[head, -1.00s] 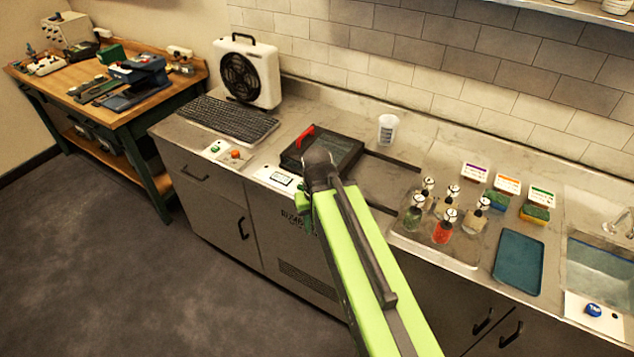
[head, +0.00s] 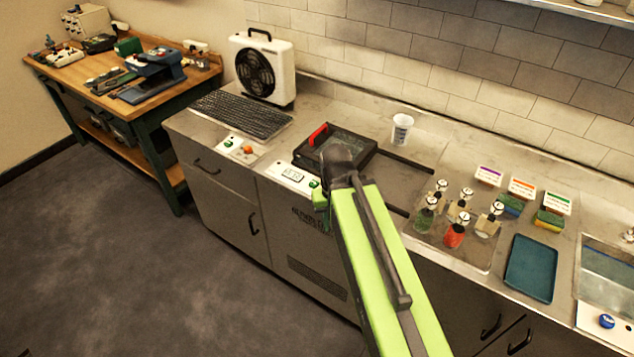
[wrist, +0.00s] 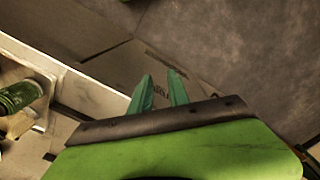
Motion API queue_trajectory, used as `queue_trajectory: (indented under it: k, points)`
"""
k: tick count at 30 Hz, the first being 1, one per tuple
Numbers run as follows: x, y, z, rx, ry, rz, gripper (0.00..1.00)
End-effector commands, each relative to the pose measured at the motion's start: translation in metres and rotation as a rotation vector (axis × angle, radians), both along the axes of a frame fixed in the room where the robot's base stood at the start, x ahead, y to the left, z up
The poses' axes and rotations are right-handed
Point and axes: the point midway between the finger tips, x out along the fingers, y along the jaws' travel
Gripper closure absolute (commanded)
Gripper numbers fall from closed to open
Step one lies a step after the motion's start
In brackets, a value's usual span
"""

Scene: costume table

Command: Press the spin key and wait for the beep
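A small green key (head: 314,183) sits at the right end of a white panel with a display (head: 291,175), on the counter's front edge. Its label is too small to read, so I cannot tell if it is the spin key. Behind the panel is a dark, shallow machine with a red handle (head: 318,135). My gripper (wrist: 160,73) shows two green fingers with a narrow empty gap, pointing down past the counter front. In the head view my arm largely hides the fingers, close to the green key. A green labelled thing (wrist: 20,97) shows at the wrist view's left edge.
Another panel holds a green button (head: 228,142) and an orange one (head: 248,150), left of the display. Several bottles (head: 454,235) stand to the right, beside a blue tray (head: 531,266). The floor in front is clear.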

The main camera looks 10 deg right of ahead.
Motion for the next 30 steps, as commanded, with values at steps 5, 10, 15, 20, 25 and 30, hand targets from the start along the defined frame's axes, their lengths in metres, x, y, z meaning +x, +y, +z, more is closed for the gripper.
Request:
queue_trajectory:
  k: [5,10,15,20,25,30]
  points:
    - [0.0,0.0,0.0,0.0,0.0,0.0,1.0]
    - [0.0,0.0,0.0,0.0,0.0,0.0,1.0]
    - [0.0,0.0,0.0,0.0,0.0,0.0,1.0]
    - [0.0,0.0,0.0,0.0,0.0,0.0,1.0]
    - [0.0,0.0,0.0,0.0,0.0,0.0,1.0]
    - [0.0,0.0,0.0,0.0,0.0,0.0,1.0]
